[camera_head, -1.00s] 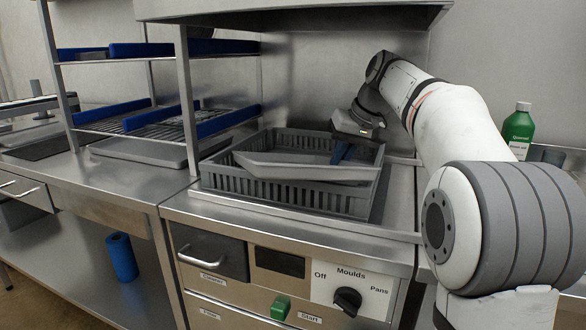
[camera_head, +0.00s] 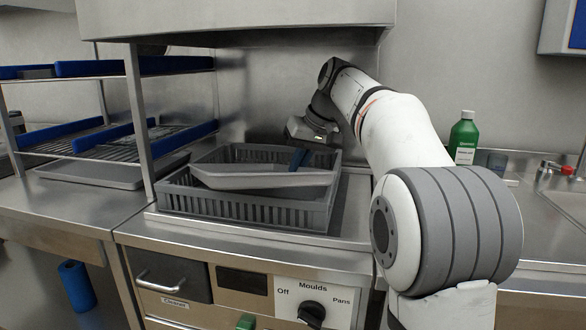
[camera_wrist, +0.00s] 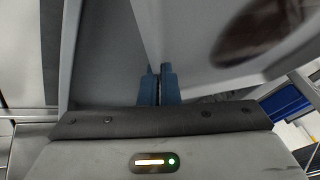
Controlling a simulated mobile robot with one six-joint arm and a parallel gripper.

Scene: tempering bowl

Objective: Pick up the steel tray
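The steel tray (camera_head: 262,180) is a shallow grey tray lying tilted in the grey slatted crate (camera_head: 235,208), partly above its rim. My gripper (camera_head: 299,159) is at the tray's far right side, pointing down with its blue fingers at the tray wall. In the wrist view the fingers (camera_wrist: 158,86) are close together, one on each side of a thin tray wall (camera_wrist: 154,45), and look shut on it. The tray's underside and much of its far edge are hidden.
The crate stands on a steel counter (camera_head: 352,205) below a hood (camera_head: 240,22). A rack (camera_head: 140,120) with blue-edged shelves is on the left, with another flat tray (camera_head: 100,176) under it. A green bottle (camera_head: 463,138) and a sink (camera_head: 570,200) are on the right.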

